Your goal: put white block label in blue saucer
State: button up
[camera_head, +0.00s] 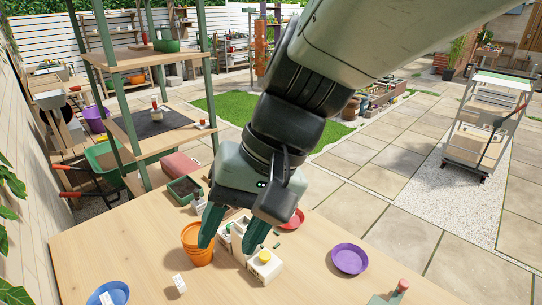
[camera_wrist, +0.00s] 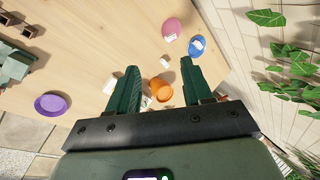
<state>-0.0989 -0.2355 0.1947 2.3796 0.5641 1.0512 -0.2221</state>
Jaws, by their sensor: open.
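The blue saucer (camera_head: 119,291) is at the near left of the table, cut off by the frame's lower edge, and also shows in the wrist view (camera_wrist: 194,53). A small white block (camera_head: 105,298) lies in it. Another white block label (camera_head: 179,284) with faint marks lies on the bare table to the right of the saucer; it also shows in the wrist view (camera_wrist: 167,62). My gripper (camera_head: 232,232) is open above the table, apart from that block, with nothing seen between its fingers. The fingers also show in the wrist view (camera_wrist: 160,72).
Orange pots (camera_head: 197,246) and a white container with a yellow top (camera_head: 265,264) stand near my gripper. A red saucer (camera_head: 294,219) and purple saucer (camera_head: 350,259) lie to the right. A pink saucer (camera_wrist: 172,24) shows in the wrist view. Table around the loose block is clear.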

jog(key=d+r+m+t+h, duration=0.1)
jog(key=d+r+t+h, duration=0.1)
jog(key=d, duration=0.6)
jog(key=d+r+m+t+h, duration=0.1)
jog(key=d+r+t, duration=0.3)
jog(key=d, duration=0.4)
jog(key=shift+s+t+h, duration=0.4)
jog(key=shift+s+h, duration=0.05)
jog(key=shift+h, duration=0.45)
